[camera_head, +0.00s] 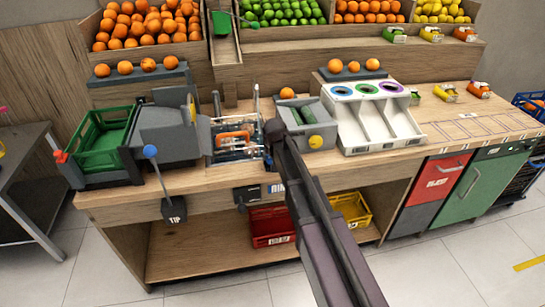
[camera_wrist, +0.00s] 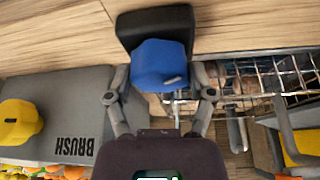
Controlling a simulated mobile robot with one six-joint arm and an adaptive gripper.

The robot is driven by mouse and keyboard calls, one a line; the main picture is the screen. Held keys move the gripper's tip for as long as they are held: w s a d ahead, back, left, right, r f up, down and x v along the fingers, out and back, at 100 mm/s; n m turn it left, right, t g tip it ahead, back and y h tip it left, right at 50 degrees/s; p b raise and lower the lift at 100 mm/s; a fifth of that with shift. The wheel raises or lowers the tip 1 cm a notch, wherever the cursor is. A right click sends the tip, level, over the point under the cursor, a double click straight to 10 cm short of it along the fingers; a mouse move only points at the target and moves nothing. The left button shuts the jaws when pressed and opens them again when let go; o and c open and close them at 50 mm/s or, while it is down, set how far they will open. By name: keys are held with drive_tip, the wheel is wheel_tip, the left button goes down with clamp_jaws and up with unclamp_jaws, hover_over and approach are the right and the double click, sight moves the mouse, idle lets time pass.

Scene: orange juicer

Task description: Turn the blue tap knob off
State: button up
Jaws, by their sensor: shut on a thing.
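The blue tap knob (camera_wrist: 160,62) sits on a black mount in the wrist view, with a small light mark near its lower right edge. My gripper (camera_wrist: 161,80) is shut on it, one finger on each side of the knob. In the head view my gripper (camera_head: 275,130) is at the counter between the wire rack and the grey brush unit. My arm hides the blue knob there.
A grey unit marked BRUSH (camera_wrist: 70,100) with a yellow knob (camera_wrist: 20,123) stands close beside my gripper. A wire rack (camera_wrist: 265,80) is on the other side. In the head view a white three-slot sorter (camera_head: 370,118) stands to the right.

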drive_tip(key=m+h, duration=0.1)
drive_tip(key=m, duration=0.3)
drive_tip(key=shift+h, duration=0.4)
drive_tip(key=shift+m+g+h, duration=0.4)
drive_tip(key=shift+m+h, duration=0.2)
drive_tip(key=shift+m, duration=1.2)
drive_tip(key=o, duration=1.1)
